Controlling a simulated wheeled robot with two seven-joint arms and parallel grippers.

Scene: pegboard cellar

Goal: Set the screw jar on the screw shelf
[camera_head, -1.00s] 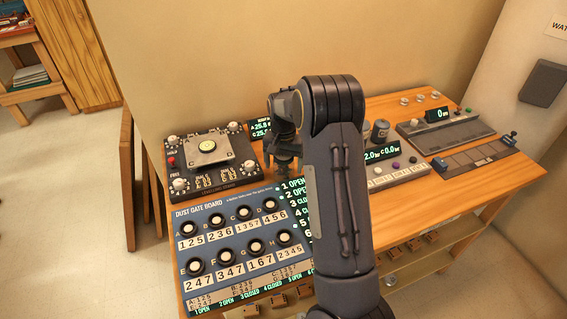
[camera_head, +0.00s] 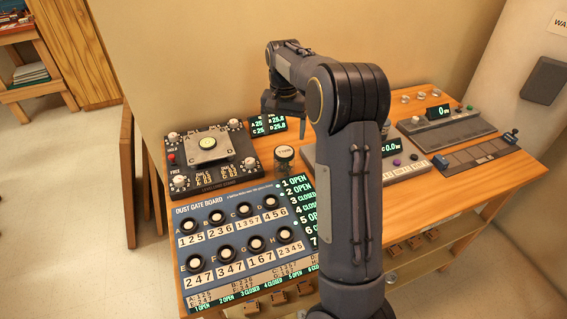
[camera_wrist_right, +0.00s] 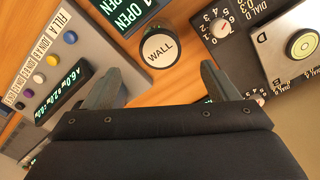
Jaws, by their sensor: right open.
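My left gripper is out of view.
The levelling stand (camera_head: 208,158) and dust gate board (camera_head: 243,245) fill the table's left side. Consoles (camera_head: 440,128) stand at the right. My right arm hides the table's middle. Bare wood (camera_head: 395,104) shows toward the back. A wall rises behind.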

